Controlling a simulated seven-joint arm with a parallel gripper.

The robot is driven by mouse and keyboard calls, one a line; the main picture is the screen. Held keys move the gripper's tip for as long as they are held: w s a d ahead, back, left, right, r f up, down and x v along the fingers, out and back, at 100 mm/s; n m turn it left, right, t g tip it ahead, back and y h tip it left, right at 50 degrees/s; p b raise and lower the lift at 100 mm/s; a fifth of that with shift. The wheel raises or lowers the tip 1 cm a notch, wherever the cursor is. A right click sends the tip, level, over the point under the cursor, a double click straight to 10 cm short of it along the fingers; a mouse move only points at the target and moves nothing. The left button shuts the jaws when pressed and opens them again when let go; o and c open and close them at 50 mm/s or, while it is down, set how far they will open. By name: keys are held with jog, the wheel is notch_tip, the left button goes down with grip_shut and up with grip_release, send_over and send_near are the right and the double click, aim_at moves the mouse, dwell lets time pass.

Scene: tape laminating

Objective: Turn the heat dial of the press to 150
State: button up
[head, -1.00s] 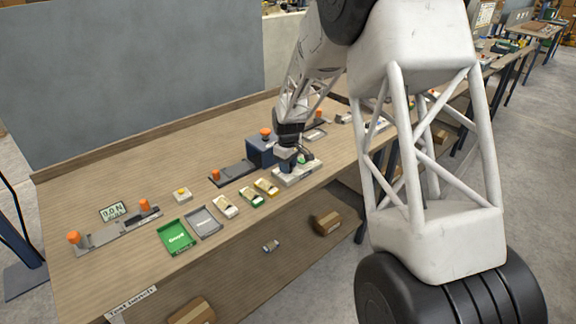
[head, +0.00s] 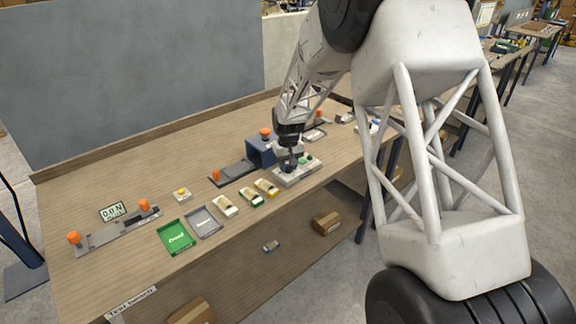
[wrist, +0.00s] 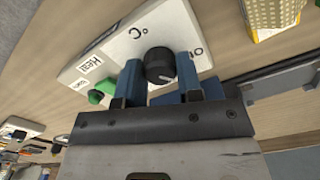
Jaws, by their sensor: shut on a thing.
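The heat dial (wrist: 159,66) is a round black knob on a white control panel (wrist: 120,42) marked "Heat" and "°C". My gripper (wrist: 160,72) has its blue fingers on either side of the dial and is shut on it. A pale mark shows on the dial, but I cannot read its setting. In the head view, my gripper (head: 288,168) is down at the left part of the panel (head: 297,174), hiding the dial there. A green knob (wrist: 97,97) sits on the same panel.
A blue box with an orange top (head: 262,150) stands close behind the panel. Yellow and white packs (head: 266,188), a grey tray (head: 203,222) and a green tray (head: 176,237) lie to the left. The bench's front edge is near the panel.

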aim_at(288, 166)
jog(key=m, duration=0.5)
jog(key=shift+m, duration=0.3)
jog(key=m, duration=0.5)
jog(key=shift+m, duration=0.3)
jog(key=o, duration=0.9)
jog(key=shift+r, duration=0.15)
jog(key=shift+r, duration=3.8)
